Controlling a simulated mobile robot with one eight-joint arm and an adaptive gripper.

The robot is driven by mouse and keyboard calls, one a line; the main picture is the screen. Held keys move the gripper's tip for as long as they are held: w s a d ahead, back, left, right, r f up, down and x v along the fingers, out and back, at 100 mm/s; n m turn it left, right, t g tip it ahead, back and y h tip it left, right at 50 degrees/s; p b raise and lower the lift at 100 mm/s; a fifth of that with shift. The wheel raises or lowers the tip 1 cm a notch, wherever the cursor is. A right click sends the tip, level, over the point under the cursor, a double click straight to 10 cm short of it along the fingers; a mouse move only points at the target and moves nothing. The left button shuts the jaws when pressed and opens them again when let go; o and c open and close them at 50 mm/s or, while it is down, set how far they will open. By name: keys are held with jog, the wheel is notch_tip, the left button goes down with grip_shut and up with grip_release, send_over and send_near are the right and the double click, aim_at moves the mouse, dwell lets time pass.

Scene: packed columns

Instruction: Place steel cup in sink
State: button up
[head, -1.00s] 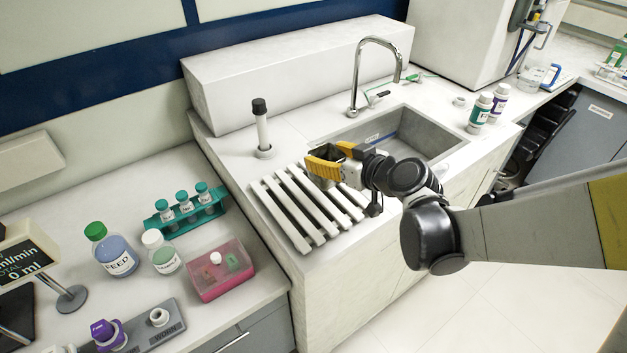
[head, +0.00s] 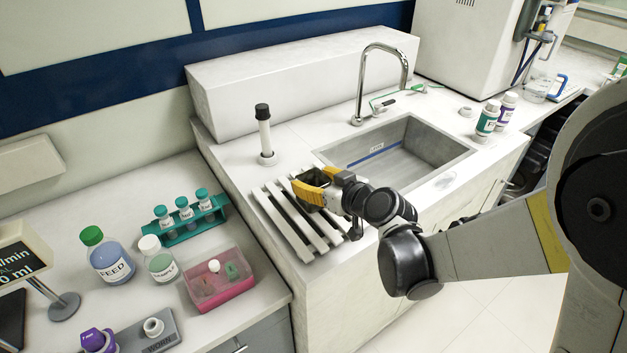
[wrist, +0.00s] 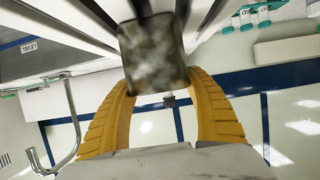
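The steel cup is a dark, mottled grey vessel. In the wrist view the steel cup (wrist: 153,55) fills the space between the tips of my two yellow fingers. My gripper (wrist: 157,82) has a finger on each side of it, apparently at its edges; whether they press on it is unclear. In the head view my gripper (head: 318,185) is above the slatted white rack (head: 290,222), left of the sink. The fingers hide much of the cup there, and its contact with the rack is hidden. The sink (head: 440,142) is a grey rectangular basin, and its visible part looks empty.
A curved tap (head: 362,85) stands behind the sink. A white tube with a black cap (head: 265,135) stands behind the rack. Two bottles (head: 488,118) are right of the sink. A teal vial rack (head: 185,222) and a pink box (head: 220,285) are on the lower left counter.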

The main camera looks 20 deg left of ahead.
jog(key=o, duration=0.4)
jog(key=shift+o, duration=0.2)
jog(key=shift+r, duration=0.1)
jog(key=shift+s+d+r+p, duration=0.15)
jog(key=shift+d+r+p, duration=0.1)
jog(key=shift+p, duration=0.15)
jog(key=s+d+r+m+h+p, duration=0.1)
jog(key=s+d+r, duration=0.1)
jog(key=d, duration=0.4)
jog(key=s+d+r+m+h+p, duration=0.1)
jog(key=s+d+r+h, duration=0.1)
jog(key=s+d, duration=0.3)
jog(key=s+d+r+m+h, duration=0.2)
jog(key=s+d, duration=0.2)
jog(key=d, duration=0.5)
jog(key=shift+s+d+r+g+p, duration=0.15)
jog(key=shift+d+r+g+p, duration=0.15)
jog(key=shift+p, duration=0.1)
jog(key=shift+o, duration=0.5)
jog(key=s+d+m+h, duration=0.2)
jog(key=s+d+m, duration=0.1)
jog(key=d, duration=0.4)
jog(key=s+d+m+g+h, duration=0.1)
jog(key=s+d+m+h, duration=0.1)
jog(key=s+d, duration=0.4)
jog(key=shift+s+d+r+m+h, duration=0.2)
jog(key=shift+d+r+m+h, duration=0.25)
jog(key=shift+h, duration=0.25)
